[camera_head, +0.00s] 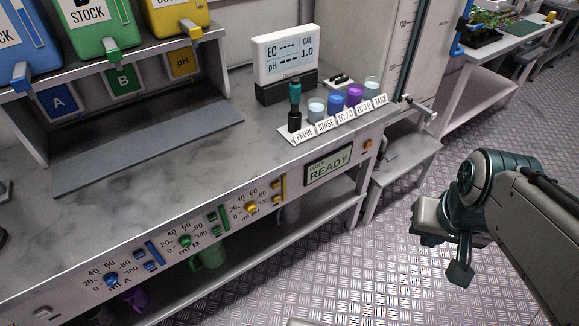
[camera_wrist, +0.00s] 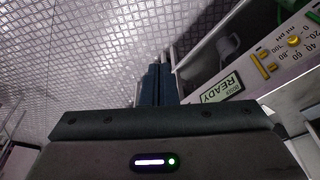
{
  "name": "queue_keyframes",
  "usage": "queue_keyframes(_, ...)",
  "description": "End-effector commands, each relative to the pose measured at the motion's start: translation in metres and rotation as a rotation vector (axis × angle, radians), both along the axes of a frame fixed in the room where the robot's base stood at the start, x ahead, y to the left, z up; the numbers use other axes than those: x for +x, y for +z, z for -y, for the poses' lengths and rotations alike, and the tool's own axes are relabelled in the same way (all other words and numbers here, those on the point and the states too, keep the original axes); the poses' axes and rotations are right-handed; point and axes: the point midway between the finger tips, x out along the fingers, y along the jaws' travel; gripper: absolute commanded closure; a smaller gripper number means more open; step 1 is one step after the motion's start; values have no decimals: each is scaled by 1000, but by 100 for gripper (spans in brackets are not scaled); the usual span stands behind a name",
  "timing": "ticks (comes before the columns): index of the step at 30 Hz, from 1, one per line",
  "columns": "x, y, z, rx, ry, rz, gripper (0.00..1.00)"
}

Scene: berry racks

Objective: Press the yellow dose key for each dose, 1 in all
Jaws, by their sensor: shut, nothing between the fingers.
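The yellow dose key (camera_head: 284,187) is an upright yellow bar on the bench's front panel, right of the yellow dial (camera_head: 251,208) marked pH. Small yellow pieces sit beside it. In the wrist view the yellow key (camera_wrist: 261,68) is at the upper right, near the yellow dial (camera_wrist: 294,41). The display (camera_head: 328,166) right of the key reads READY; it also shows in the wrist view (camera_wrist: 221,87). My gripper (camera_head: 460,273) is off to the right of the bench, over the floor, apart from the panel. Its fingers (camera_wrist: 158,82) are shut and empty.
Blue (camera_head: 112,280) and green (camera_head: 185,241) dials with matching keys are further left on the panel. An EC/pH meter (camera_head: 286,58) and a row of small cups stand on the bench. A low side table (camera_head: 405,160) is right of the bench. The metal floor around my gripper is clear.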

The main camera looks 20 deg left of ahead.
Motion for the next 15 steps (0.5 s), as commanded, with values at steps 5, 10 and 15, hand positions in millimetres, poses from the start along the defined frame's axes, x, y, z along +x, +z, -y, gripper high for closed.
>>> queue_keyframes(5, 16, -18, -17, 37, 35, 15, 100)
queue_keyframes(10, 56, -65, -61, 118, 97, 64, 100)
queue_keyframes(15, 94, -125, -111, 166, 134, 132, 100)
